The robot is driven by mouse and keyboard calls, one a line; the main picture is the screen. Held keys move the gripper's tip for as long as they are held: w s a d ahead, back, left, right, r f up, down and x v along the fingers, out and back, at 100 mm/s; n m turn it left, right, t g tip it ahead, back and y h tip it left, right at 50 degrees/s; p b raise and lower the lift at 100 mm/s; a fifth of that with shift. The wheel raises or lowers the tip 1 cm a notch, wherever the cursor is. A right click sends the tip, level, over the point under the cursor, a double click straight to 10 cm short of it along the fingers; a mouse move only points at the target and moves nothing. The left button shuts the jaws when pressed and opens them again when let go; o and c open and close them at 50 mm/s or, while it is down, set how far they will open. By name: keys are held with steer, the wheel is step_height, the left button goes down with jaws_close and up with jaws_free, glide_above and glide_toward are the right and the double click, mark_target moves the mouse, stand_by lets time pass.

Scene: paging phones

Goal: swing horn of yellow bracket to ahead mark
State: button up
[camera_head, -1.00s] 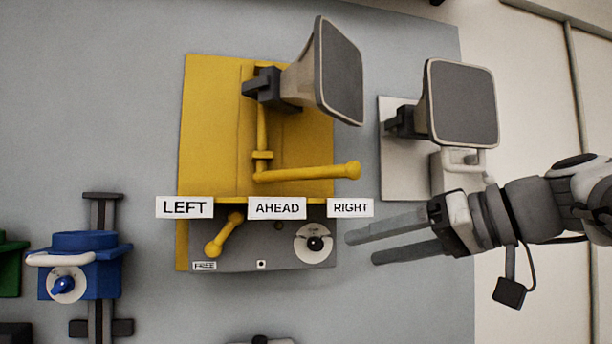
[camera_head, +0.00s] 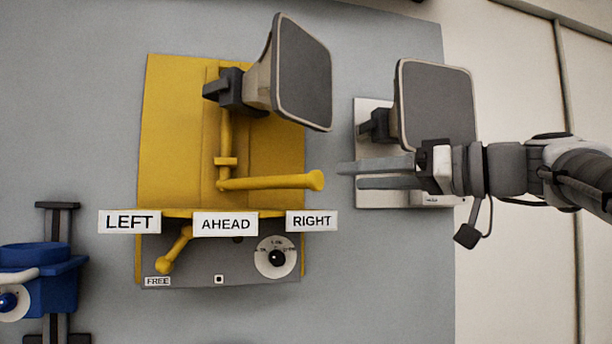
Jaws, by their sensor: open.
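The yellow bracket (camera_head: 175,130) is a tall panel on the grey wall. Its horn (camera_head: 301,72) sits at the top, its mouth turned toward the right of the picture. A yellow bar (camera_head: 270,182) runs from the foot of the horn's upright rod to a knob at the right, above the RIGHT label (camera_head: 311,221). The AHEAD label (camera_head: 225,224) is in the middle and the LEFT label (camera_head: 129,222) at the left. A small yellow lever (camera_head: 174,250) below points down toward the FREE tag (camera_head: 158,281). My gripper (camera_head: 348,175) is open and empty, just right of the knob, apart from it.
A second horn (camera_head: 436,104) on a white plate (camera_head: 366,112) stands close behind and above my gripper. A dial (camera_head: 277,257) is on the grey box below. A blue unit (camera_head: 45,285) is at the lower left. The wall below my gripper is clear.

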mark_target(302, 180)
steer(key=p+x, duration=0.2)
steer(key=x, duration=0.9)
steer(key=shift+w+a+p, duration=0.15)
steer(key=shift+w+p, duration=0.05)
steer(key=shift+p, duration=0.1)
jaws_close()
stand_by(0.8)
